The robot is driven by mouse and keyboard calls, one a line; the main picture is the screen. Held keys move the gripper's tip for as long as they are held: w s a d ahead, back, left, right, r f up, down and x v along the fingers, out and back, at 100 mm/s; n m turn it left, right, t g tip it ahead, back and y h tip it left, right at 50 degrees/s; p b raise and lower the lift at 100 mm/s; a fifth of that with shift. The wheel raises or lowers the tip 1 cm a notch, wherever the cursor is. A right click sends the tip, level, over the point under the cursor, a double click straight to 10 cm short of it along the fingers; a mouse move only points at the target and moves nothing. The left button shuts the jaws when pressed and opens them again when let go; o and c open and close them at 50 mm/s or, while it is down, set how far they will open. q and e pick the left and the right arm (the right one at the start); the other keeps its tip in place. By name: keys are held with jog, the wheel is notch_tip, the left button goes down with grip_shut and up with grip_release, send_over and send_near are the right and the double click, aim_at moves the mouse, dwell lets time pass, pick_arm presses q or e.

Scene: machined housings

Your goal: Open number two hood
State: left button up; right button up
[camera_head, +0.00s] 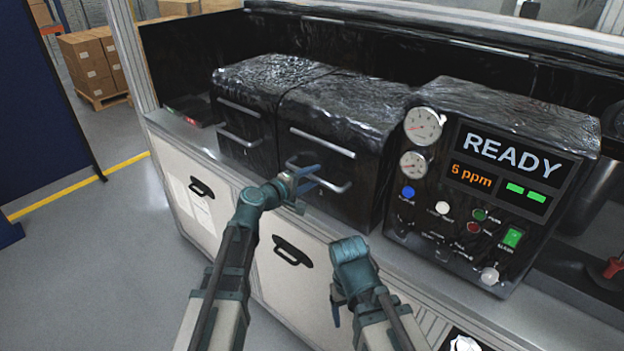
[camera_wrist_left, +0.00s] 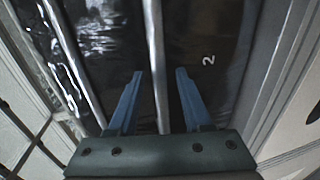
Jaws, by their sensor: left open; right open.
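The number two hood (camera_head: 340,112) is the right one of two black boxes on the bench and looks closed. It has an upper bar handle (camera_head: 322,143) and a lower bar handle (camera_head: 330,186). My left gripper (camera_head: 308,178) is open at the lower handle. In the left wrist view its fingers (camera_wrist_left: 158,95) lie on either side of a metal bar (camera_wrist_left: 153,45); I cannot tell whether they touch it. A white "2" (camera_wrist_left: 208,60) shows right of that bar. My right gripper (camera_head: 337,305) hangs low before the cabinet front, its fingers mostly hidden.
The other black hood (camera_head: 262,80) stands close on the left. A control panel (camera_head: 490,180) with gauges and a READY screen (camera_head: 512,158) stands on the right. The cabinet front has black pulls (camera_head: 293,250). Open floor (camera_head: 90,240) lies at left.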

pick_arm(q)
jog(key=shift+w+d, duration=0.1)
jog(key=shift+w, duration=0.05)
grip_shut()
dwell(1.4)
